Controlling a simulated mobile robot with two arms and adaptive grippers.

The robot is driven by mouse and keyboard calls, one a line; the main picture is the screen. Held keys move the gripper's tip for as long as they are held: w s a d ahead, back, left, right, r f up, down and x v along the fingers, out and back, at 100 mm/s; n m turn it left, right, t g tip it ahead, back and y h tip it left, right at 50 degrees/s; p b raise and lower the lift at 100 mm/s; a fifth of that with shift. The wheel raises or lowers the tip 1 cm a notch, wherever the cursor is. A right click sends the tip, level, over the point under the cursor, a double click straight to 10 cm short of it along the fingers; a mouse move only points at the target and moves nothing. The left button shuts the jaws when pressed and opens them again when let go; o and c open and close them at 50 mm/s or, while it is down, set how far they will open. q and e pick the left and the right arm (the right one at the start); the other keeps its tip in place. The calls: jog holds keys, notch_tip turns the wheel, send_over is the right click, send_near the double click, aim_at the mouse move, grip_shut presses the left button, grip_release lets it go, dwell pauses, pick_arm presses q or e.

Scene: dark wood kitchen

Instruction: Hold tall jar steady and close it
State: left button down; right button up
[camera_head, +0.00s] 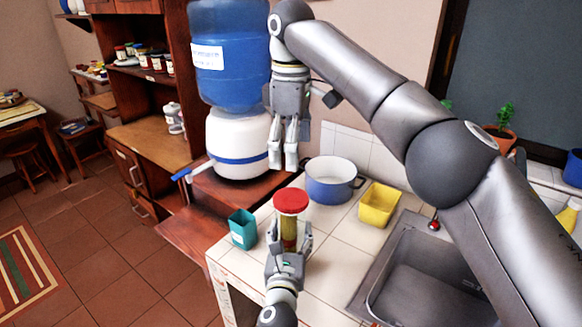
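The tall jar (289,231) stands upright on the white tiled counter, with yellowish-brown contents. A red lid (291,201) sits on its top; I cannot tell how tightly. My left gripper (289,238) comes in from the bottom, with one finger on each side of the jar's body, shut on it and hiding its lower part. My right gripper (284,164) hangs pointing down, above and behind the jar, apart from the lid. Its fingers are close together with nothing visible between them; how far they are open is unclear.
A teal cup (242,230) stands left of the jar. A blue-and-white pot (331,187) and a yellow container (379,206) stand behind and right. The sink (425,270) lies right. A water dispenser (238,145) stands behind left. My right arm crosses above the counter.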

jog(key=shift+r, duration=0.6)
pick_arm(q)
jog(key=shift+c, duration=1.8)
grip_release()
jog(key=s+a, duration=0.1)
jog(key=s, duration=1.1)
jog(key=shift+a, duration=0.15)
pick_arm(e)
jog(key=shift+f, duration=0.1)
